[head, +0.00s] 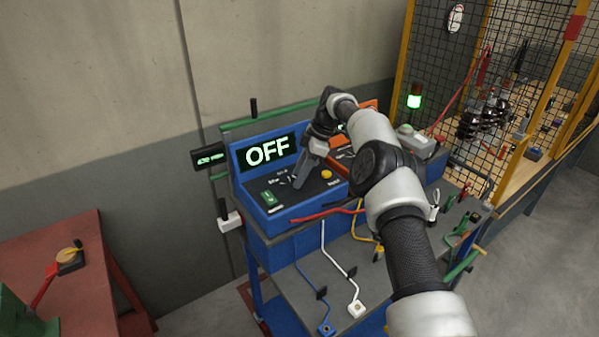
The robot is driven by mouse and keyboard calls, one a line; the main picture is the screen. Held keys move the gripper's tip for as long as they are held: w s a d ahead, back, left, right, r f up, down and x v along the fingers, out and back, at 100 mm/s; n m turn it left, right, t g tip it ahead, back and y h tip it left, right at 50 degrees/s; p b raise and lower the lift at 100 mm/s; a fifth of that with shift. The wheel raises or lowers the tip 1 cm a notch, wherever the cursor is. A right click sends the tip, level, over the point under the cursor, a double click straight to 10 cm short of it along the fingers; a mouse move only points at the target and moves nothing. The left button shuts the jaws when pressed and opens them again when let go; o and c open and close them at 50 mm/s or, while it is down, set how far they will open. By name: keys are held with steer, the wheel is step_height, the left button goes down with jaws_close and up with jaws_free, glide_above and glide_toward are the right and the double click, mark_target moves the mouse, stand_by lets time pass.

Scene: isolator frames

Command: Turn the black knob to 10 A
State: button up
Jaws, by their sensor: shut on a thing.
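A blue instrument box (283,214) with a black sloping panel sits on top of a blue cart. Its display (268,151) reads OFF in pale green letters. My gripper (299,184) reaches down to the middle of the panel, at the dial's small white markings, and is shut on the black knob there. The fingers cover the knob, so its pointer and setting cannot be made out. A yellow button (326,174) is right of the fingers, and a green switch (268,197) is at the panel's lower left.
An orange device (340,152) sits close behind my gripper, partly hidden by my arm. Red, white, yellow and blue leads hang in front of the box. A mesh cage (450,70) stands at right, a red table (60,250) at left.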

stand_by(0.4)
steer(key=o, duration=1)
steer(key=shift+o, duration=0.2)
steer(key=shift+f, duration=0.1)
